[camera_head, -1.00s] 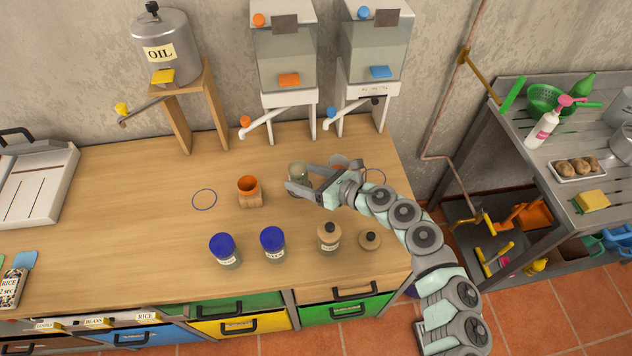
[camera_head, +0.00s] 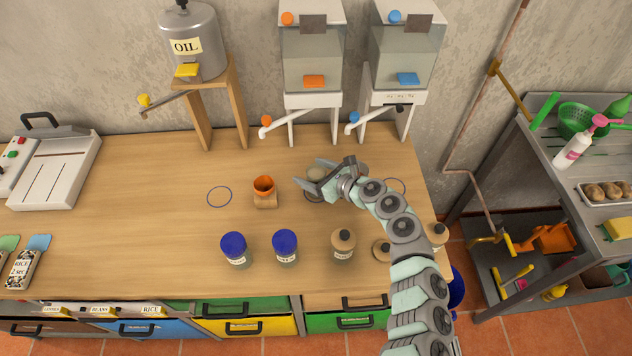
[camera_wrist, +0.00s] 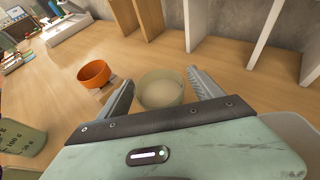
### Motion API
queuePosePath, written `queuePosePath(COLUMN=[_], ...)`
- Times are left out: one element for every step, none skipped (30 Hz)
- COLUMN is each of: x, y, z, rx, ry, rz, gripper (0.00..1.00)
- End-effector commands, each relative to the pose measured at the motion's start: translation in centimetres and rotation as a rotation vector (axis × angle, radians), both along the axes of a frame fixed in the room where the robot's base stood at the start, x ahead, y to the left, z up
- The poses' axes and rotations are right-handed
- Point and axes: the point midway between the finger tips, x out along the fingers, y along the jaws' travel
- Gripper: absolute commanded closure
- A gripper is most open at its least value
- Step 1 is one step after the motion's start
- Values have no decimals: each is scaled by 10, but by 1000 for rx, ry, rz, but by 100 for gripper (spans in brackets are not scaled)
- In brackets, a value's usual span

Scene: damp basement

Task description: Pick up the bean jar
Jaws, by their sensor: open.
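My gripper (camera_head: 314,177) is open at an uncapped round glass jar (camera_head: 316,192) behind the middle of the wooden worktop. In the wrist view the fingers (camera_wrist: 162,80) stand on both sides of this jar (camera_wrist: 161,92), which is upright with pale contents; contact cannot be told. No label on it is visible, so I cannot tell whether it is the bean jar. Two blue-lidded jars (camera_head: 234,252) (camera_head: 285,247) and a wooden-lidded jar (camera_head: 343,247) stand nearer the front edge, their labels too small to read. Another container behind my gripper is partly hidden.
An orange cup (camera_head: 264,188) in a wooden holder stands left of my gripper. A loose wooden lid (camera_head: 381,251) lies partly behind my arm. Dispensers (camera_head: 311,60) (camera_head: 407,55) stand behind on white legs. The left-middle worktop (camera_head: 140,215) is clear.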

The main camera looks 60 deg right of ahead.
Motion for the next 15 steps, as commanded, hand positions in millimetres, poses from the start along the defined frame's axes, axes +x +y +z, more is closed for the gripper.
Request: queuePosePath(x=[6,8,10,11,12,12,13,12,12,12,12,12,12,12,12], y=[-2,-3,-3,-3,-3,-3,-3,-3,-3,-3,-3,-3,-3,-3,-3], z=[0,0,-2,-3,-4,-4,-5,-5,-5,-5,-5,-5,-5,-5,-5], rx=[0,-1,-1,-1,0,0,-1,-1,0,-1,-1,-1,-1,-1,-1], ry=[-4,-4,-3,-2,-1,-1,0,0,1,0,0,0,0,0,0], rz=[0,0,0,0,1,1,1,1,1,1,0,0,0,1,0], gripper=[24,24,24,24,24,24,24,24,24,24,24,24,27,29,32])
